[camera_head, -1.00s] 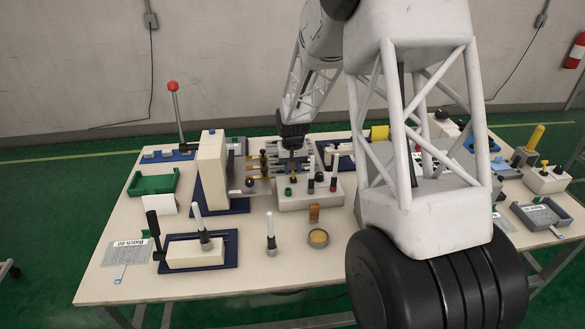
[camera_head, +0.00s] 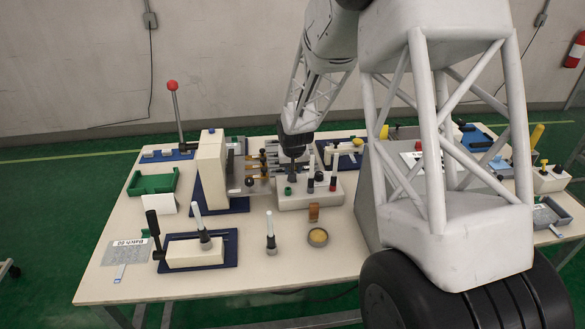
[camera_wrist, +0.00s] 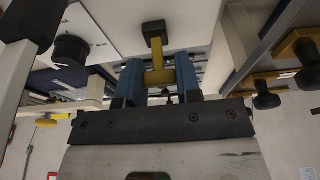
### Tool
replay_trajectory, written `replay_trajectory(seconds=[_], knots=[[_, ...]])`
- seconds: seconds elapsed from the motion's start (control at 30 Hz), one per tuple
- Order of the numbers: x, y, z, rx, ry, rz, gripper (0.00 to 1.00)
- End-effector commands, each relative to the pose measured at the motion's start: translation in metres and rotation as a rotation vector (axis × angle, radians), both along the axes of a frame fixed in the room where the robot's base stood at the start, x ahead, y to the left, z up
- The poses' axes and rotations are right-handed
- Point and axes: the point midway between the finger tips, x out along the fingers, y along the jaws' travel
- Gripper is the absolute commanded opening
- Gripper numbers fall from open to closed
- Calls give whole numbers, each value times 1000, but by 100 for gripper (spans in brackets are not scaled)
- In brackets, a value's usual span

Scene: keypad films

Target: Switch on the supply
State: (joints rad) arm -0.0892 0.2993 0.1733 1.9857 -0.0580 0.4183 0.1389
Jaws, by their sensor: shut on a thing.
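My gripper (camera_head: 292,162) is over the back left part of a cream block with several upright knobs (camera_head: 309,200). In the wrist view, its blue fingers (camera_wrist: 160,78) are shut on a yellow piece (camera_wrist: 160,76) with a dark square end (camera_wrist: 153,29). In the head view my gripper hides what it holds. Next to it on the left is a rack of horizontal bars with yellow and dark ends (camera_head: 264,170). I cannot tell which part is the supply switch.
A tall cream housing (camera_head: 212,165) stands left of the rack. A red-balled lever (camera_head: 174,100) rises at the back left. A green tray (camera_head: 153,183), a black-handled fixture (camera_head: 195,254) and a small round dish (camera_head: 318,237) are on the table. My arm hides much of the right side.

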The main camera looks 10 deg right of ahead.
Motion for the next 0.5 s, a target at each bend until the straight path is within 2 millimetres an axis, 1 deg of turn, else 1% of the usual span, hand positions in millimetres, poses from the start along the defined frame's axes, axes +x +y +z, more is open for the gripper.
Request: replay_trajectory(seconds=[0.2, 0.23, 0.3, 0.4, 0.5], knots=[[-1, 0, 0, 0, 1, 0, 8], [-1, 0, 0, 0, 1, 0, 33], [0, 0, 0, 0, 1, 0, 44], [0, 0, 0, 0, 1, 0, 57], [0, 0, 0, 0, 1, 0, 57]])
